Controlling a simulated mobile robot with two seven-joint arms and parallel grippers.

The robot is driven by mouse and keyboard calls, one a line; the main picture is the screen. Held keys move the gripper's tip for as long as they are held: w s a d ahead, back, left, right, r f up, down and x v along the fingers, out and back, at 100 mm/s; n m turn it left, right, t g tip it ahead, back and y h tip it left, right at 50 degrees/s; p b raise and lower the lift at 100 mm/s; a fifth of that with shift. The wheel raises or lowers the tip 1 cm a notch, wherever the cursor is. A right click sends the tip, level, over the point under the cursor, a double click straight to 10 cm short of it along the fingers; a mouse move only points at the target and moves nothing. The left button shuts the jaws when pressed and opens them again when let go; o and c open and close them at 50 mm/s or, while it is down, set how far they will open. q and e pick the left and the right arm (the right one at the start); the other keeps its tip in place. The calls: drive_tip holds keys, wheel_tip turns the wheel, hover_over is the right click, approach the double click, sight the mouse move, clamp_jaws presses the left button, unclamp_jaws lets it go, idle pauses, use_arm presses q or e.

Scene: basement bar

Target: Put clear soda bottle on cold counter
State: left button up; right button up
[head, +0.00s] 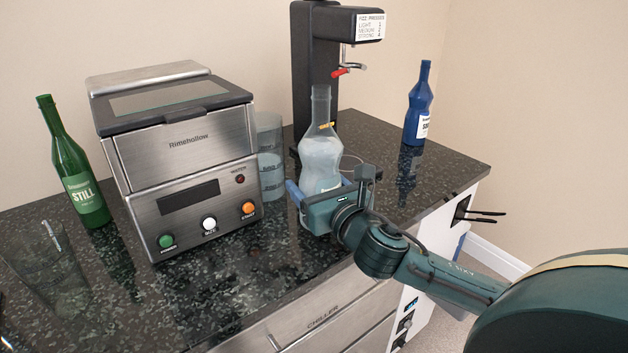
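The clear soda bottle (321,158) stands upright in the head view, in front of the fizz press (309,60), with an orange band at its neck. Its lower part is hidden by my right gripper (330,180), which comes in from the right at low height. The gripper's fingers lie on either side of the bottle's lower body. I cannot tell whether they press on it or whether the bottle rests on the counter. The black speckled counter (258,242) has a drawer front marked "CHILLER" below it. My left gripper is not in view.
A steel Rimehollow machine (180,150) fills the middle left. A green bottle (75,170) stands left of it, and a clear glass (45,265) stands in front. A clear container (270,160) is beside the machine. A blue bottle (418,108) stands at the back right.

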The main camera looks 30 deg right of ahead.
drive_tip(key=shift+f+b, duration=0.55)
drive_tip(key=shift+f, duration=1.35)
drive_tip(key=o, duration=1.3)
drive_tip(key=shift+f, duration=0.3)
drive_tip(key=o, duration=0.5)
drive_tip(key=shift+s+r, duration=0.1)
drive_tip(key=shift+r, duration=0.1)
